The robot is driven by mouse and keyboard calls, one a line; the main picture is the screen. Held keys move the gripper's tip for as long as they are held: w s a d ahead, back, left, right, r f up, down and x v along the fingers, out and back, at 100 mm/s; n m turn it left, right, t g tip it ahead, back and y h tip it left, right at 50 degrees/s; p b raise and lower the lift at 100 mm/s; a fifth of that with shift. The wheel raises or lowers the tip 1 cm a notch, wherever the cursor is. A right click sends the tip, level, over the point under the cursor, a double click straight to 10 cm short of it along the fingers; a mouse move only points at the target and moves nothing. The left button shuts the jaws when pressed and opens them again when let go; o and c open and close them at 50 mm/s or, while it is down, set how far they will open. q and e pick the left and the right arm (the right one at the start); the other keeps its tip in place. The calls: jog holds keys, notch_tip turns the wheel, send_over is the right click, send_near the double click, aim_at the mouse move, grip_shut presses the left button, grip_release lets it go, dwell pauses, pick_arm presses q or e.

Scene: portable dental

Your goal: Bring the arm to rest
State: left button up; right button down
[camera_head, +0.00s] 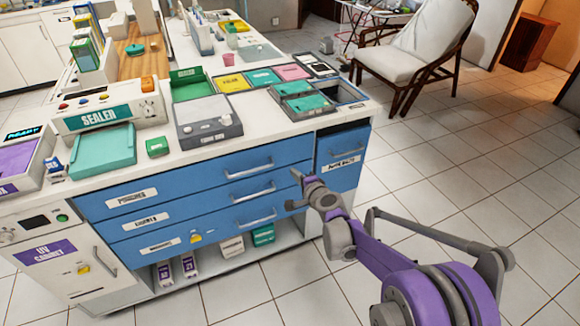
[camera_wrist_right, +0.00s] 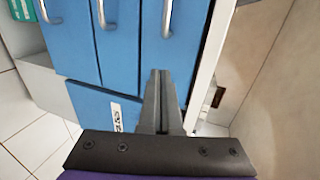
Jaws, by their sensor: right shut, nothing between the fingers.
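My right arm (camera_head: 375,250), purple and grey, reaches in from the lower right in the head view. Its right gripper (camera_head: 297,177) is near the blue drawer fronts, at their right end by the narrow labelled blue door. In the right wrist view the fingers of the gripper (camera_wrist_right: 160,74) are together with nothing between them. They point toward the blue drawers (camera_wrist_right: 125,40) and their metal handles. I cannot tell the exact gap between the fingertips and the cabinet. My left gripper is in neither view.
The counter holds a sealer (camera_head: 108,105), a grey scale-like device (camera_head: 208,122), a green box (camera_head: 157,147) and trays with teal pouches (camera_head: 305,103). A UV cabinet (camera_head: 70,262) stands at left. A cushioned chair (camera_head: 405,62) is at the back. Tiled floor (camera_head: 470,160) on the right is clear.

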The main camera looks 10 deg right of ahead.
jog(key=s+r+n+g, duration=0.2)
jog(key=s+n, duration=0.2)
jog(key=s, duration=0.7)
jog(key=s+r+n+g, duration=0.2)
jog(key=s+n, duration=0.2)
jog(key=s, duration=0.6)
jog(key=s+d+f+n+g+h, duration=0.2)
jog(key=s+d, duration=0.1)
jog(key=s, duration=0.5)
jog(key=s+d+f+n+g+h, duration=0.1)
jog(key=s+d+f+n, duration=0.15)
jog(key=s, duration=0.55)
jog(key=s+d+f+n+g+h, duration=0.2)
jog(key=s+d+f, duration=0.1)
jog(key=s, duration=0.5)
pick_arm(q)
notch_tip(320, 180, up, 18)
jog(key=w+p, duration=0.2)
jog(key=p, duration=1.4)
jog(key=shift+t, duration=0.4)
pick_arm(e)
notch_tip(320, 180, up, 18)
jog(key=w, duration=0.2)
jog(key=shift+w+d+f+t, duration=0.15)
jog(key=shift+d+t, duration=0.05)
jog(key=shift+t, duration=0.1)
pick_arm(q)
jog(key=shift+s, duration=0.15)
